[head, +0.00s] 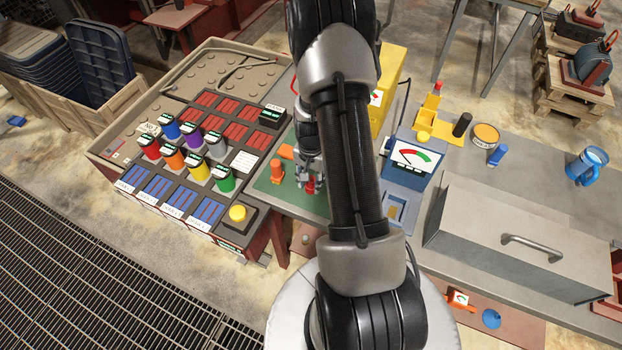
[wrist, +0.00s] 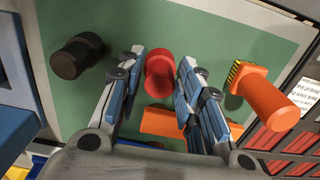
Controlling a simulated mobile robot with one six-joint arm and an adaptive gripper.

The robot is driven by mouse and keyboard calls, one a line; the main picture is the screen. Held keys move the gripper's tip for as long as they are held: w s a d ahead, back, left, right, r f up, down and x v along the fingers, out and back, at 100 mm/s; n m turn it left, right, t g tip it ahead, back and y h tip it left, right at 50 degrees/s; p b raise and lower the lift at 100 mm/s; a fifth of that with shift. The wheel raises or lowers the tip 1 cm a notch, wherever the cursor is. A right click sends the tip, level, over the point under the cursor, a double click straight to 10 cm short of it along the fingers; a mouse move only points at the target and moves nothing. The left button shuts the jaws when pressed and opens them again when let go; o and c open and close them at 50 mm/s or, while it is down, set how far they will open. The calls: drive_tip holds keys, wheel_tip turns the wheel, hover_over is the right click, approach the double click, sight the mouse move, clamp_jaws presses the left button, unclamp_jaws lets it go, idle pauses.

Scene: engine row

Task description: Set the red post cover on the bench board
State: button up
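The red post cover (wrist: 159,75) is a short red cylinder with a wider rim, over the green bench board (wrist: 200,35) in the wrist view. My gripper (wrist: 163,68) has its two fingers on either side of it, very close. I cannot tell whether the fingers press on it or whether its base touches the board. In the head view my gripper (head: 312,180) is low over the green board (head: 268,196), with the red cover (head: 318,188) partly hidden at its fingertips.
A black capped post (wrist: 75,57) stands left and an orange post (wrist: 268,97) right of the fingers. An orange block (wrist: 164,121) lies close by. A rack of coloured cylinders (head: 200,179), a blue gauge box (head: 407,166) and a grey lidded box (head: 515,235) flank the board.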

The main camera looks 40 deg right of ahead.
drive_tip(key=shift+o, duration=0.6)
drive_tip(key=shift+r, duration=0.4)
drive_tip(key=w+a+r+n+t+p, duration=0.1)
drive_tip(key=a+r+n, duration=0.15)
drive_tip(key=r, duration=0.85)
drive_tip(key=a+r+n+p, duration=0.15)
drive_tip(key=a+r, duration=0.25)
drive_tip(key=r, duration=0.7)
drive_tip(key=s+a+r+n+t, duration=0.3)
drive_tip(key=s+a+r+n, duration=0.6)
drive_tip(key=s+a+r, duration=0.6)
drive_tip(key=shift+s+a+r+n+t, duration=0.35)
drive_tip(key=shift+a+r, duration=0.3)
drive_tip(key=shift+a, duration=0.4)
